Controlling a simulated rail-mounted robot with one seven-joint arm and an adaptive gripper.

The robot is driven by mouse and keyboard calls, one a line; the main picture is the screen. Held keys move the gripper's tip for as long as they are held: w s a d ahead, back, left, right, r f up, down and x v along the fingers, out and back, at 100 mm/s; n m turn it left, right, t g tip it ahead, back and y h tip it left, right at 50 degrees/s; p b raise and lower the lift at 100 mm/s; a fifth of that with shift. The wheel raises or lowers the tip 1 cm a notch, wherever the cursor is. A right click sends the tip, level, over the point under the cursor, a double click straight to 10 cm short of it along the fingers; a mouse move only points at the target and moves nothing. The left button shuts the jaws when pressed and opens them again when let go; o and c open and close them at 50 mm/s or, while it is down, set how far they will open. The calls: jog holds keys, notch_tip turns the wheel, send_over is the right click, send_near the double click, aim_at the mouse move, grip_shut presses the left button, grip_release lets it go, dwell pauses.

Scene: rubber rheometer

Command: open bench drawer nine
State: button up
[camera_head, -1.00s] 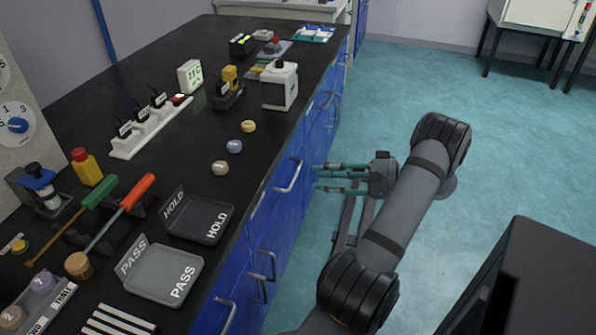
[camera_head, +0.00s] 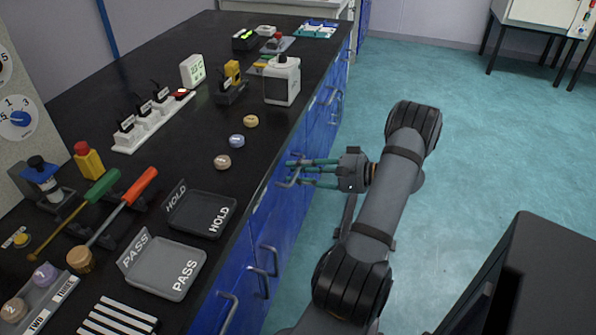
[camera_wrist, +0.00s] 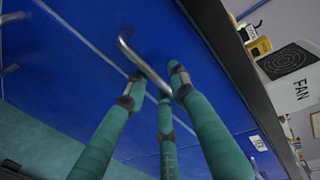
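The blue bench front has several drawers with metal bar handles. One drawer handle (camera_head: 288,183) is at my fingertips; it also shows as a bent bar in the wrist view (camera_wrist: 140,62). The blue drawer front (camera_wrist: 85,50) around it looks flush with the bench. My gripper (camera_head: 302,172) has green fingers reaching left to this handle. In the wrist view, the fingertips (camera_wrist: 158,82) are around the handle's lower end, with a gap between them. Firm contact cannot be told. No drawer number is legible.
The black bench top (camera_head: 120,85) overhangs the drawers close beside my fingers. On it are a PASS tray (camera_head: 150,268), a HOLD tray (camera_head: 190,215) and a white box (camera_head: 282,82). Other handles (camera_head: 262,272) stick out nearer.

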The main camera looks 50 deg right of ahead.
grip_shut()
dwell(0.6)
